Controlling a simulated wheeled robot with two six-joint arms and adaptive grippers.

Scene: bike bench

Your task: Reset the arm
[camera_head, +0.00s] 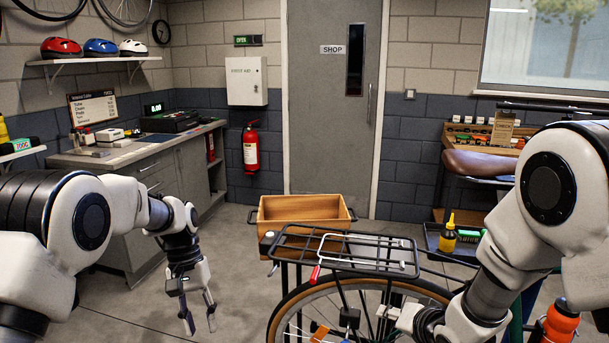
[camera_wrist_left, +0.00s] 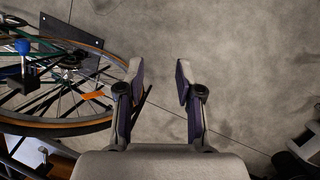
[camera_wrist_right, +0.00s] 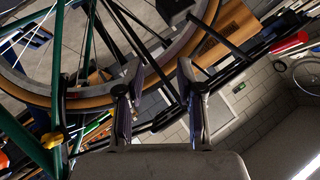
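My left gripper (camera_head: 200,318) hangs with its fingers down over bare floor, left of the bicycle's rear wheel (camera_head: 290,312). In the left wrist view my left gripper (camera_wrist_left: 158,76) shows its two fingers spread apart, with only concrete floor between them. My right arm comes in from the right, and my right gripper (camera_head: 400,318) is low beside the wheel, partly lost among spokes and frame. In the right wrist view my right gripper (camera_wrist_right: 160,76) has its fingers apart with no object held between them. The tyre and dark bars show close beyond its fingertips.
A black rear rack (camera_head: 345,250) with a red-handled tool on it sits over the wheel. A wooden crate (camera_head: 300,208) is behind it. A grey counter (camera_head: 150,155) lines the left; floor between is free.

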